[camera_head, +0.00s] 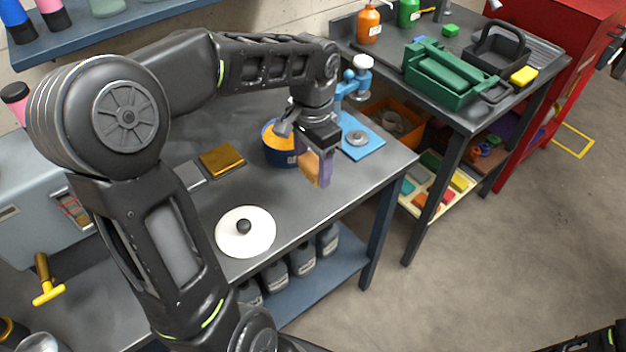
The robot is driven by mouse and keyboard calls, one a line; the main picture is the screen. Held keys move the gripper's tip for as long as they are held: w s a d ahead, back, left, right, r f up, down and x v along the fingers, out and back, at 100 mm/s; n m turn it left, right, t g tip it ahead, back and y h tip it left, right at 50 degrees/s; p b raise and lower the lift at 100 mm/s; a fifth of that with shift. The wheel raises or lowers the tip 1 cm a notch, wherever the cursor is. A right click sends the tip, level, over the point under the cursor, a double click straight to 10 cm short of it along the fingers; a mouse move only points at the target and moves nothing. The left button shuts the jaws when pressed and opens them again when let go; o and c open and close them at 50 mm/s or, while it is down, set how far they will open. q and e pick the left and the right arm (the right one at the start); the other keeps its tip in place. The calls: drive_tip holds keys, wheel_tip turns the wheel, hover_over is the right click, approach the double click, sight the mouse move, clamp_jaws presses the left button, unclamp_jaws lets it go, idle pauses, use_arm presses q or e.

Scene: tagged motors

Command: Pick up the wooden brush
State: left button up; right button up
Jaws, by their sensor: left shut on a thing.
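My left gripper (316,158) is shut on the wooden brush (308,168), a small tan wooden block with a purple part along its right side. The brush hangs below the black gripper, over the front part of the grey workbench, beside a blue tub (281,157) with orange contents. Its exact height above the bench is hard to tell. The gripper hides the brush's upper end. A dark part of my right arm shows at the bottom right corner, but its gripper does not show.
The bench (285,205) holds a white round lid (245,232), a golden block (222,160) and a blue-based device (361,140). A second table at the back right carries a green toolbox (437,75) and a black caddy (497,48). Floor at right is clear.

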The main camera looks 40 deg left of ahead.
use_arm(q)
drive_tip(key=shift+r, duration=1.1)
drive_tip(key=shift+w+n, duration=0.15)
drive_tip(key=shift+n, duration=0.25)
drive_tip(key=w+d+f+n, duration=0.1)
drive_tip(key=w, duration=0.1)
drive_tip(key=w+d+f+n, duration=0.1)
drive_tip(key=w, duration=0.2)
drive_tip(key=w+d+f+n, duration=0.1)
drive_tip(key=w+d+n, duration=0.1)
drive_tip(key=w, duration=0.1)
drive_tip(key=shift+d+f, duration=0.1)
drive_tip(key=shift+f, duration=0.1)
drive_tip(key=shift+m, duration=0.7)
drive_tip(key=d+f, duration=0.1)
drive_tip(key=d, duration=0.1)
drive_tip(key=w+d+f, duration=0.1)
drive_tip(key=d+f, duration=0.1)
drive_tip(key=d, duration=0.1)
drive_tip(key=w+d+f, duration=0.1)
drive_tip(key=d, duration=0.2)
drive_tip(key=shift+f, duration=0.4)
